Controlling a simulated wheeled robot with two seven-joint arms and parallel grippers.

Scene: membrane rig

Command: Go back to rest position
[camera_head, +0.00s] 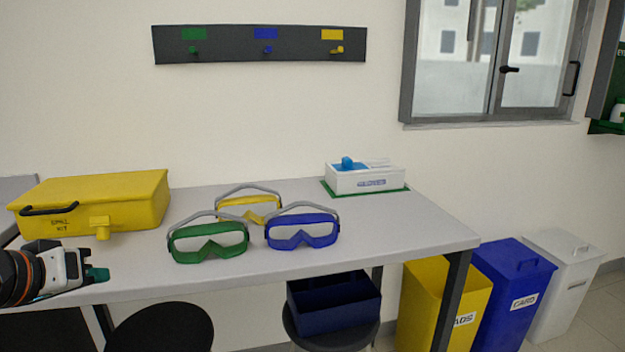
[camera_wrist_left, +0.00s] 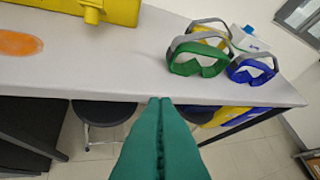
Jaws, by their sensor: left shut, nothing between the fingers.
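My left gripper (camera_head: 98,275) comes in from the left in the head view, at the table's front left edge below the yellow spill kit case. Its green fingers also show in the left wrist view (camera_wrist_left: 160,102), shut against each other with nothing between them. The fingertips point at the table's front edge, to the left of the green goggles. My right gripper is in neither view.
The table (camera_head: 400,235) bears green goggles (camera_head: 208,257), yellow goggles (camera_head: 250,203), blue goggles (camera_head: 302,243), the spill kit case (camera_head: 120,195) and a white box (camera_head: 365,181). Stools (camera_head: 160,328) and a dark blue crate (camera_head: 335,312) stand below. Bins (camera_head: 512,290) stand right.

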